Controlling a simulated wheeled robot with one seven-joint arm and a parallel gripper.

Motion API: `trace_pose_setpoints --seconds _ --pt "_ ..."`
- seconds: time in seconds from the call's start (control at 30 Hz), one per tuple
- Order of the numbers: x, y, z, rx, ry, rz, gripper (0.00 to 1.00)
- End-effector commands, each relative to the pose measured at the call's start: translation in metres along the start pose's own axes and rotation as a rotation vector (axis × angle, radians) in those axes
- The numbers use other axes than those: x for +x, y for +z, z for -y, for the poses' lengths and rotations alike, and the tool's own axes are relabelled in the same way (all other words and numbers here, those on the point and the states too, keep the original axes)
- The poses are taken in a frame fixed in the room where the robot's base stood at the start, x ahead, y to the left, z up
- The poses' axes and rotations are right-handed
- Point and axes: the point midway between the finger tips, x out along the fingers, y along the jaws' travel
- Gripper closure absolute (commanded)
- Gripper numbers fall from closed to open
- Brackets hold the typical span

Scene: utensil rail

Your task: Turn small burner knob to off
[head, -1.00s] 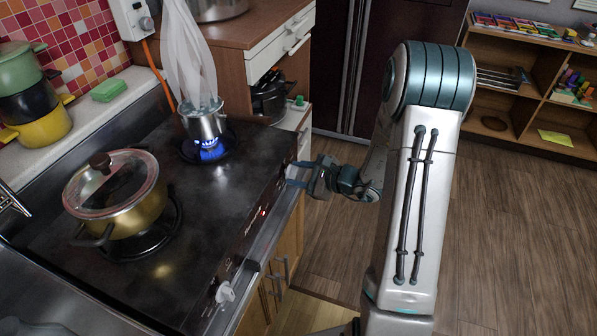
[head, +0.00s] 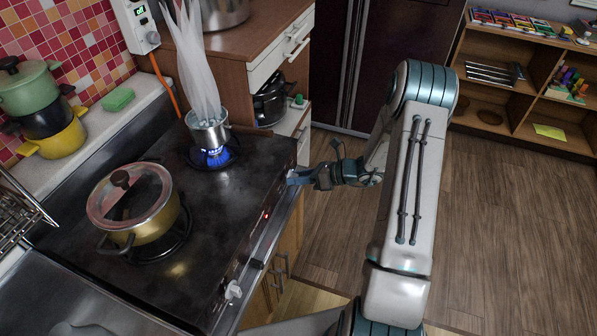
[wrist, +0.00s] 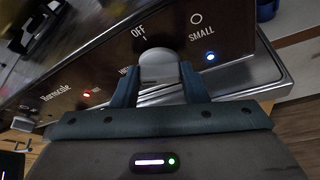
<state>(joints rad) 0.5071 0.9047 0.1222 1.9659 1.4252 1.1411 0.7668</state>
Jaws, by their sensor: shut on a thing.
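The small burner knob (wrist: 158,66) is a pale rounded knob on the stove's dark front panel, below the OFF mark and beside the SMALL label. My gripper (wrist: 160,82) is shut on it, one finger on each side; in the head view my gripper (head: 294,179) is at the panel's far end and hides the knob. I cannot tell which way the knob points. A blue light (wrist: 210,57) glows by the SMALL label. Blue flame (head: 216,157) burns under the small steaming pot (head: 208,131).
A gold pot with a glass lid (head: 140,205) stands on the near burner, with no flame visible there. Another white knob (head: 233,290) is at the panel's near end. A red light (wrist: 86,95) glows by the brand name. The floor right of the stove is clear.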

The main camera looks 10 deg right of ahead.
Motion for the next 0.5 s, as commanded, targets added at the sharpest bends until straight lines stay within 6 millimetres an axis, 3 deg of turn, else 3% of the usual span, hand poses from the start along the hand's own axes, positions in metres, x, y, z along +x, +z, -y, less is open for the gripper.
trace_pose_setpoints --seconds 0.5 --pt "-0.0005 0.0008 0.004 0.454 0.187 0.005 0.83"
